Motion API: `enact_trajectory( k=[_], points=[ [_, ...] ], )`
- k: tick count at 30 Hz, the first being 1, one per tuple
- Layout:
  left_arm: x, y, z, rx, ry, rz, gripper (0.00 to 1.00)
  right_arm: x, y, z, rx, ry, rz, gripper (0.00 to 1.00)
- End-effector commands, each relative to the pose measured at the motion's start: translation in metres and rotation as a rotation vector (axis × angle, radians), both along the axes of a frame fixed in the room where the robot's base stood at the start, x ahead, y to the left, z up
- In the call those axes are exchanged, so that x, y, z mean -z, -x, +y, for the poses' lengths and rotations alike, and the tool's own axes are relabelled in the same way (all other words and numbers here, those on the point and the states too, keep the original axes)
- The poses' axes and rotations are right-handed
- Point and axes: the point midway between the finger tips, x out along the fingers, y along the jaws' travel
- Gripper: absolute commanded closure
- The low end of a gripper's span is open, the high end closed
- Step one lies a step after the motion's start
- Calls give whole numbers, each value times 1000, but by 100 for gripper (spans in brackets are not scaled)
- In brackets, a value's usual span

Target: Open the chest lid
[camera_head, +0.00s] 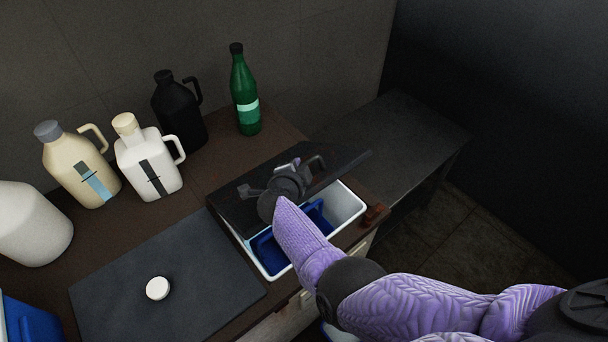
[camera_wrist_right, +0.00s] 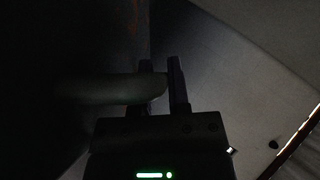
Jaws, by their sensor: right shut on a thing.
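The chest is a white box (camera_head: 347,205) with a blue inside, set at the counter's front right corner. Its dark lid (camera_head: 240,207) is tilted up, and the blue inside shows below its raised edge. My right gripper (camera_head: 296,178) is at the lid, seen from behind. In the right wrist view my right gripper's fingers (camera_wrist_right: 163,85) close at the end of a dark bar (camera_wrist_right: 110,90), which looks like the lid's handle. That view is very dark. My arm hides part of the opening. My left gripper is not in view.
Several jugs, including a cream jug (camera_head: 78,165), and a green bottle (camera_head: 244,95) stand along the back of the counter. A dark mat (camera_head: 205,260) with a white cap (camera_head: 158,288) lies left of the chest. A dark bench (camera_head: 400,130) stands to the right.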

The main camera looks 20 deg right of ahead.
Motion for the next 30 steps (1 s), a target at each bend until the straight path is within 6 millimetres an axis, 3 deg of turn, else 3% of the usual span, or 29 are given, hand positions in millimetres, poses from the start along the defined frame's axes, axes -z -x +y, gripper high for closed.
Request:
enact_trajectory(
  k=[5,17,18,22,30],
  points=[
    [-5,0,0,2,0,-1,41,-9,-7,3,-4,10,19,100],
    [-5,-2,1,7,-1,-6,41,-8,-8,3,-4,12,26,100],
    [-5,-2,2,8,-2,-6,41,-8,-8,3,-4,12,26,73],
    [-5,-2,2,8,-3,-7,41,-8,-7,3,-2,12,27,46],
    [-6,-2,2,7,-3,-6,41,-7,-6,2,-1,11,29,44]
  ],
)
